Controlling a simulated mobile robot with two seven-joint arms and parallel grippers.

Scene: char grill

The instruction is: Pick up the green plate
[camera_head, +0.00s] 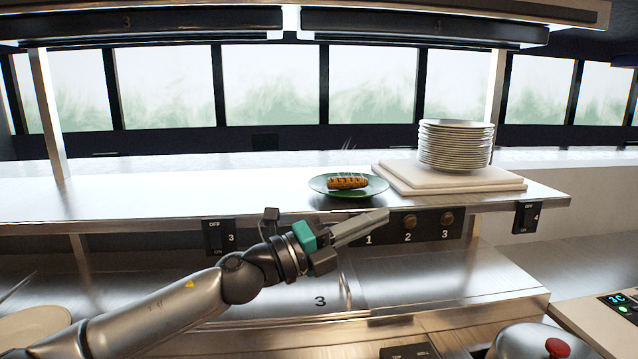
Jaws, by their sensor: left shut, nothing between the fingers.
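The green plate (324,187) lies flat on the steel shelf in the middle of the view. A browned, grilled piece of food (347,182) sits on it, with faint steam above. My left gripper (386,215) is just in front of and below the plate, near the shelf's front edge. Its fingers are shut with nothing between them and point to the right. It appears apart from the plate. My right gripper is not in view.
A stack of white plates (456,146) stands on cutting boards (507,181) to the right of the green plate. The shelf (150,195) is clear to the left. Its front edge carries numbered knobs (410,222) and switches (217,237). A lidded pot (530,343) is at lower right.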

